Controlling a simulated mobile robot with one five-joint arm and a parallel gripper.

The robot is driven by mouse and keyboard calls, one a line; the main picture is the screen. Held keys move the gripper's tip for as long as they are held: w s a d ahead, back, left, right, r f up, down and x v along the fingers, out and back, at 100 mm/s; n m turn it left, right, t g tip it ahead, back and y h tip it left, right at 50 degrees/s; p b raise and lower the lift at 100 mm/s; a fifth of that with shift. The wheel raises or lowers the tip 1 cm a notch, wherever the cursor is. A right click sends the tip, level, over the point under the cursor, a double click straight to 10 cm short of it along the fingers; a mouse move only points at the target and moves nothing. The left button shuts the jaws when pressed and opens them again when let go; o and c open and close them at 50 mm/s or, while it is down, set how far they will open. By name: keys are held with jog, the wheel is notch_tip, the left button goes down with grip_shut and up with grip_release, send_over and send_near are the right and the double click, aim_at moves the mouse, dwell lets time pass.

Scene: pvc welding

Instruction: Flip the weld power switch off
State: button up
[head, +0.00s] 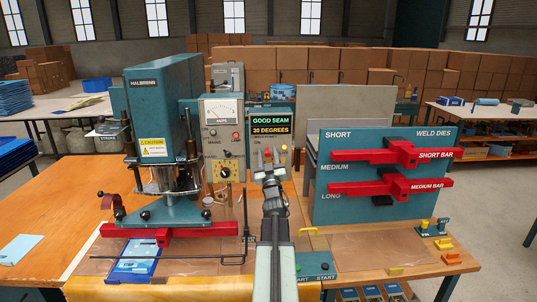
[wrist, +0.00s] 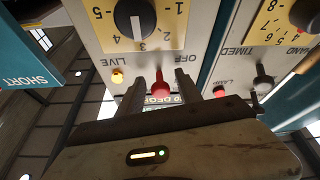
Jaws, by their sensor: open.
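The weld power switch is a red-tipped lever (wrist: 160,84) on a pale control panel in the wrist view, which shows the panel upside down. The labels OFF and LIVE are printed beside it. An amber lamp (wrist: 117,76) glows near LIVE. My gripper (head: 268,158) is open in front of the panel under the green GOOD SEAM display (head: 270,124). In the wrist view its two dark fingers stand on either side of the red lever. I cannot tell whether either finger touches it. The lever's exact position is partly hidden by my gripper.
A numbered black dial (wrist: 134,18) sits near the switch. A neighbouring panel has a black switch (wrist: 263,80) and a red lamp (wrist: 218,92). The teal welding press (head: 165,100) stands left of my arm. The teal die board (head: 385,180) with red bars stands right.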

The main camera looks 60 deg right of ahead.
grip_shut()
jog(key=b, duration=0.2)
jog(key=f+h+b, duration=0.1)
jog(key=shift+w+d+f+t+b, duration=0.15)
jog(key=shift+f+t+b, duration=0.1)
jog(key=shift+t+b, duration=0.15)
jog(key=t+h+b, duration=0.1)
jog(key=b, duration=0.2)
jog(key=shift+r, duration=0.2)
grip_release()
